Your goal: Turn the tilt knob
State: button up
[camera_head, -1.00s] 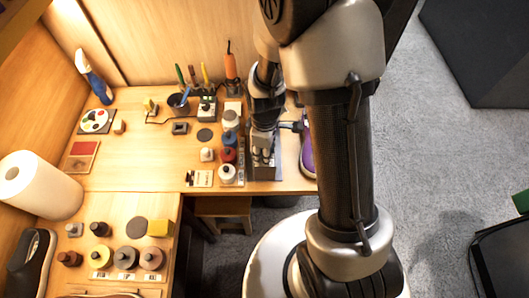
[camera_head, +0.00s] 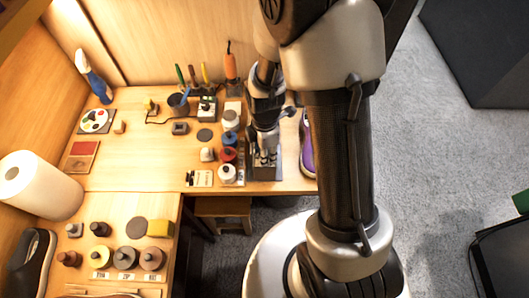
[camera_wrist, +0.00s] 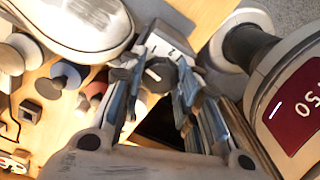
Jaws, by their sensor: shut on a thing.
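The tilt knob (camera_wrist: 155,75) is a black round knob with a white mark, on a pale block (camera_wrist: 166,46) with dark tick marks in the wrist view. My gripper (camera_wrist: 159,70) has its two fingers on either side of the knob, shut on it. In the head view my gripper (camera_head: 266,158) points down over a dark stand (camera_head: 265,174) at the bench's right part. The knob is hidden there by my gripper and arm.
A purple shoe (camera_head: 308,150) stands right of my gripper in the head view. The bench's front edge is near.

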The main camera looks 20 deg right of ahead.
jog(key=n, duration=0.4)
dwell(0.3)
jog(key=n, duration=0.4)
jog(key=o, duration=0.8)
